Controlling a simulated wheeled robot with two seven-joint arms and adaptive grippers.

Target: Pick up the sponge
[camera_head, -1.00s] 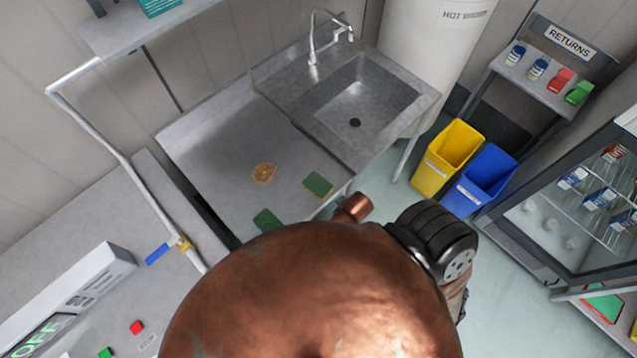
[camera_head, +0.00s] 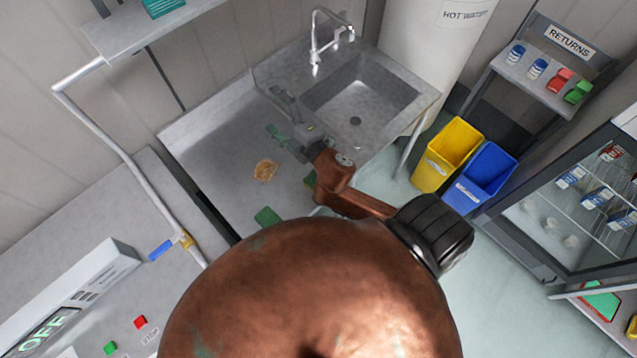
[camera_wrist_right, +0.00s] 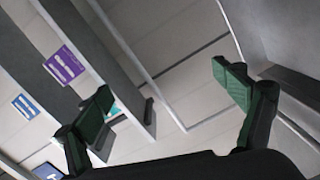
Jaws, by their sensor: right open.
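The sponge, green on top with a yellowish edge, lies on the steel drainboard of the sink; my right arm covers most of it, and only a small green piece (camera_head: 310,179) shows. A flat green pad (camera_head: 267,216) lies at the drainboard's front edge. My right gripper (camera_head: 276,113) is over the drainboard beside the basin, beyond the sponge and apart from it. Its green-padded fingers are spread, with nothing between them in the right wrist view (camera_wrist_right: 170,95). That view shows no sponge. My left gripper is out of view.
A brown stain (camera_head: 265,170) marks the drainboard (camera_head: 215,155). The basin (camera_head: 372,90) and faucet (camera_head: 317,45) are close to the right gripper. A yellow bin (camera_head: 447,155) and a blue bin (camera_head: 481,180) stand at right. A counter with a pipe is at left.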

